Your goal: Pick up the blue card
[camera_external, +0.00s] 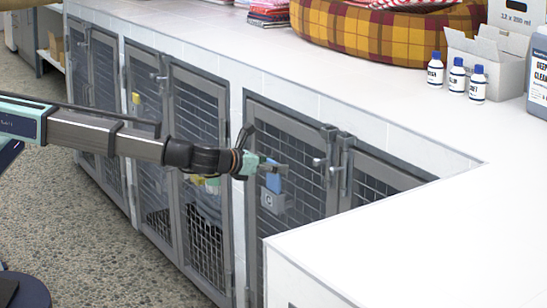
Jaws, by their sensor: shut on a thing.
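The blue card (273,179) is at the front of the kennel door right of the middle, just above a grey holder (272,201) with a round mark on it. My gripper (277,168) reaches in from the left and is shut on the upper part of the card. The card looks upright. Its lower edge meets or overlaps the top of the holder; I cannot tell whether it is still inside. The fingertips are small and partly merge with the door mesh behind them.
Kennel doors (198,120) with metal mesh and latches (328,160) line the counter front. The white counter (420,225) juts forward at right. On it stand small bottles (456,80), a cardboard box (488,60) and a plaid pet bed (375,35). The speckled floor (90,230) is open at left.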

